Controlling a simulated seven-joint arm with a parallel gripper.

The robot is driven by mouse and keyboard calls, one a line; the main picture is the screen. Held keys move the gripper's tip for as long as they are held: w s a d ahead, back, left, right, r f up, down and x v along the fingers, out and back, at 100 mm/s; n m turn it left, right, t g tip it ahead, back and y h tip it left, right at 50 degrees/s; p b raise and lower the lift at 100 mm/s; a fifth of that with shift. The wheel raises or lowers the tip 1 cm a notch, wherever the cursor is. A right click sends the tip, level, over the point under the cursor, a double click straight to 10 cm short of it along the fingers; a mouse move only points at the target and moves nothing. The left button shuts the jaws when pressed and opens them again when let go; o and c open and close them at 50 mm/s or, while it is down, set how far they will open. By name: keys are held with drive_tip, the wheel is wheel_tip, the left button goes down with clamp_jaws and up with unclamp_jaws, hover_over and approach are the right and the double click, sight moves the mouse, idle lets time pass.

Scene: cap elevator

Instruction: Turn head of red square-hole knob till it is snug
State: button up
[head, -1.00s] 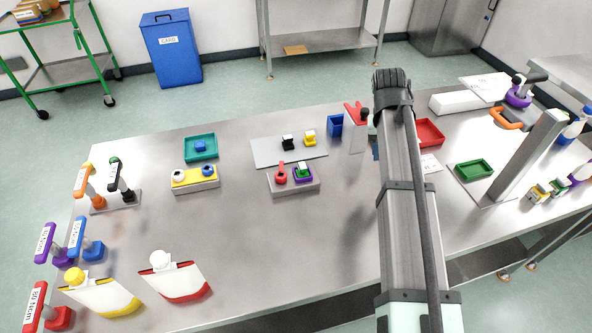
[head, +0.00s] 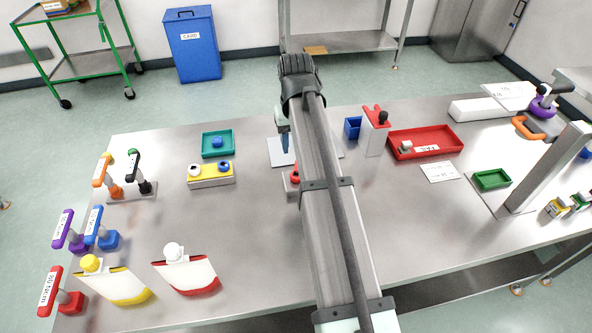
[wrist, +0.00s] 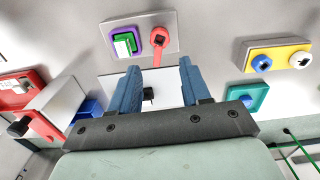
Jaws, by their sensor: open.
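The red knob (wrist: 158,37) with a dark square hole sits on a grey block (wrist: 128,28) in the wrist view, a short red lever pointing from it toward my gripper. In the head view only part of the red knob (head: 294,177) shows beside my arm. My gripper (wrist: 159,67) is open, its two blue fingers apart and empty, short of the knob and roughly lined up with its lever. In the head view one blue finger (head: 285,141) shows past my arm, over the grey plate.
A purple-and-green square piece (wrist: 125,43) sits beside the red knob on the block. A small black piece (wrist: 148,95) shows between the fingers on the plate. A yellow block (head: 211,176) with white and blue knobs stands left. A red tray (head: 425,144) lies right.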

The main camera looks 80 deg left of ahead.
sight(296, 176)
wheel_tip(296, 176, down, 11)
idle(0.5)
drive_tip(key=shift+c, duration=0.4)
drive_tip(key=c, duration=0.7)
